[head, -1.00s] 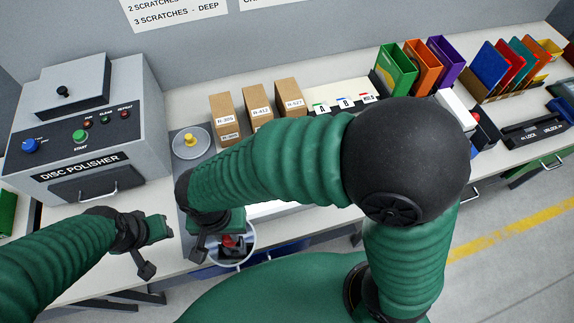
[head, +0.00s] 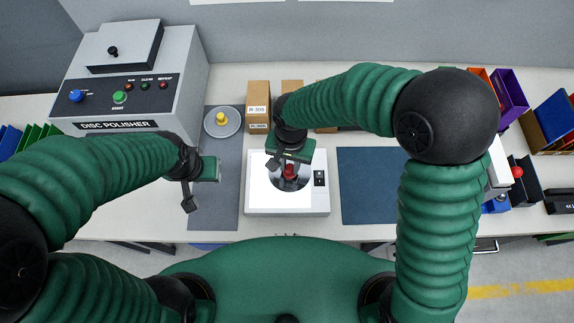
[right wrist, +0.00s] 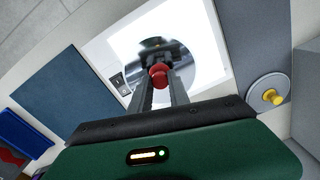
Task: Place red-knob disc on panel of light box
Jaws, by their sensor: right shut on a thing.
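The red-knob disc (right wrist: 187,66) is a shiny grey disc with a red knob (right wrist: 159,76). My right gripper (right wrist: 158,84) is shut on the red knob. In the head view my right gripper (head: 290,172) holds the disc over the bright white panel of the light box (head: 258,200); the panel also shows in the right wrist view (right wrist: 106,51). I cannot tell whether the disc touches the panel. The gripper hides part of the disc. My left gripper (head: 212,168) is over the grey mat, away from the disc; its finger opening is not clear.
A yellow-knob disc (head: 222,122) lies on the grey mat (head: 215,205) left of the light box. A blue mat (head: 375,190) lies to the right, clear. The disc polisher (head: 135,85) stands at the back left. Cardboard boxes (head: 258,100) stand behind the light box.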

